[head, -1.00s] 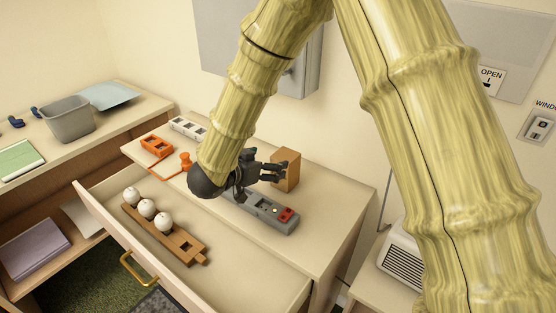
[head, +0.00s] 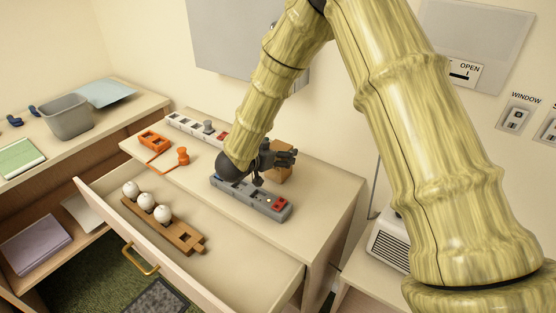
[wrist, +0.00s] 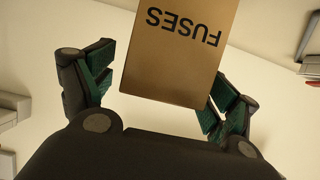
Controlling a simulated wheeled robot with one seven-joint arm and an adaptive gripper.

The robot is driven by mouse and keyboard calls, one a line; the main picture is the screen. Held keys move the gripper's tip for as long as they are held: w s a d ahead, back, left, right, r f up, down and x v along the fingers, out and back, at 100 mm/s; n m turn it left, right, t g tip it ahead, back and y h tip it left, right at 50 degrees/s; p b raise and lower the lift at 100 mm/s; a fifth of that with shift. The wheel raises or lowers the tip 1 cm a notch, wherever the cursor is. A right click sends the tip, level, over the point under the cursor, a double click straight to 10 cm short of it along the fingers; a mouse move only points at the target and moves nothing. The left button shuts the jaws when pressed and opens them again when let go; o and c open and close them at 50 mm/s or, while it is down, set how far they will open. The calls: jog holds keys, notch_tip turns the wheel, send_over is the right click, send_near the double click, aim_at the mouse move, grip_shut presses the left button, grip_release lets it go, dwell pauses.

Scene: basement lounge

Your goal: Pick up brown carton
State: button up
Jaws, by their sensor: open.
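The brown carton (head: 281,175) stands on top of the cabinet, partly hidden behind my gripper (head: 283,157) in the head view. In the wrist view the carton (wrist: 178,50) shows a brown face with "FUSES" printed on it, upside down in the picture. My gripper (wrist: 155,92) is open there, with one finger to the left of the carton and one to the right. The right finger is close to the carton's lower right corner; I cannot tell if it touches. There is a clear gap on the left.
A grey fuse strip (head: 251,197) lies in front of the carton, and another strip (head: 197,127) lies behind to the left. An orange holder (head: 153,140) and orange plug (head: 182,156) are at left. The open drawer (head: 225,262) holds a wooden rack (head: 185,238) with white balls.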

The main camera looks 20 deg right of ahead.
jog(key=shift+w+d+f, duration=0.25)
jog(key=shift+w+f, duration=0.15)
jog(key=shift+w, duration=0.05)
jog(key=shift+s+r, duration=0.25)
jog(key=shift+c, duration=0.9)
jog(key=shift+w+f, duration=0.1)
jog(key=shift+f, duration=0.05)
jog(key=c, duration=1)
